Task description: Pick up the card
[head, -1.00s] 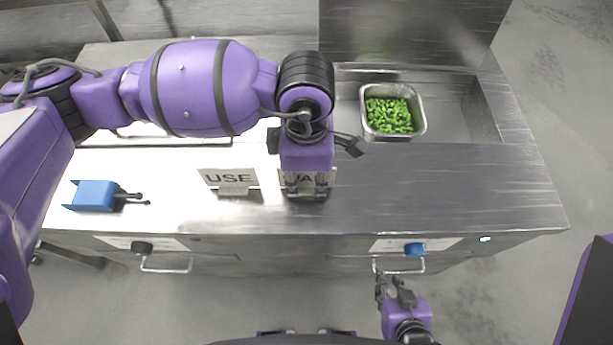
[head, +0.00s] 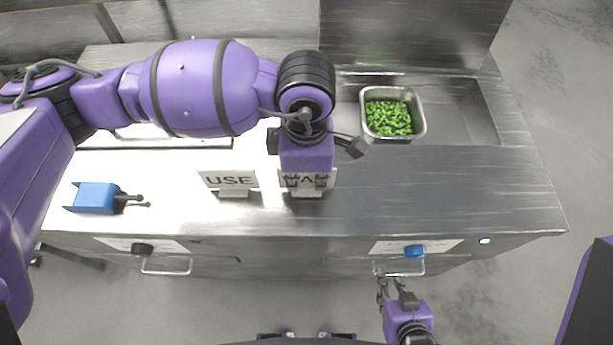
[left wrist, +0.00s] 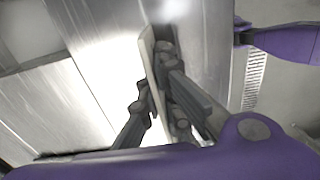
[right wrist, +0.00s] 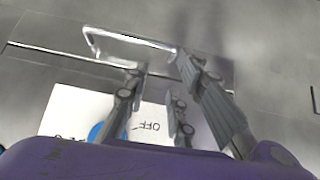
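The white card (head: 306,181) with large dark letters, partly covered so that only "A" reads clearly, stands upright on the counter near its front edge. My left gripper (head: 306,178) reaches down over it from above, with fingers in front of it. In the left wrist view the card (left wrist: 150,60) shows nearly edge-on between the fingers (left wrist: 156,90), which have closed onto it. The card's foot still appears at the counter. My right gripper (head: 391,286) hangs empty before the counter's front; in the right wrist view its fingers (right wrist: 158,85) are apart.
A second card (head: 229,179) reading "USE" stands close to the left. A metal pan (head: 421,125) of green pieces stands at the back right. A blue knob (head: 414,251) and handle (head: 399,272) are near my right gripper.

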